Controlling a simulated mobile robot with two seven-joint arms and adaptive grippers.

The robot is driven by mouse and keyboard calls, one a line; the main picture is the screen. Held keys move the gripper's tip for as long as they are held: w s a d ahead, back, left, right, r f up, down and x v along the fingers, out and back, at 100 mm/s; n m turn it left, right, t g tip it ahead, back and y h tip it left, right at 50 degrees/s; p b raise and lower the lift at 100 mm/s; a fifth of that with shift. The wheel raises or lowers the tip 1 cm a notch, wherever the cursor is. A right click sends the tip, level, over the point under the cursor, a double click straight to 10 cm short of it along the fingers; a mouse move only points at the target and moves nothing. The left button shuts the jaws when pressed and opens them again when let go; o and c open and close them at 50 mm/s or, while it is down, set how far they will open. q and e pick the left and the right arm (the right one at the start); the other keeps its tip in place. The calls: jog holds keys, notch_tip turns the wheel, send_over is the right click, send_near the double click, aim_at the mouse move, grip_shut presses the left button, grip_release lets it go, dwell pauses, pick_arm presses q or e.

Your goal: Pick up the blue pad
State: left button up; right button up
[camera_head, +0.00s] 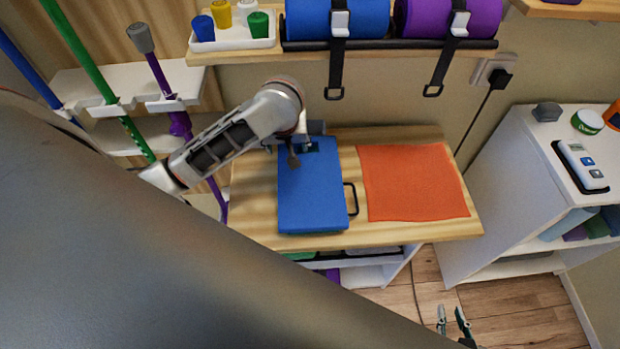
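The blue pad (311,190) lies flat on the wooden table, left of an orange cloth, with a black handle (351,198) on its right side. My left gripper (294,158) is over the pad's far end, pointing down. Its fingers are mostly hidden by the wrist, and I cannot tell whether they touch the pad or hold it. My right gripper (453,319) is low at the bottom right, in front of the table and away from the pad. Its two fingertips are apart with nothing between them.
The wooden table (256,208) also carries the flat orange cloth (412,182). Above it, a shelf (372,51) holds blue and purple rolls with hanging straps. Coloured poles (100,85) stand in a rack at left. A white cabinet (520,170) with small items stands at right.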

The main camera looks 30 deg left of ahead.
pick_arm(q)
jog(key=c, duration=1.3)
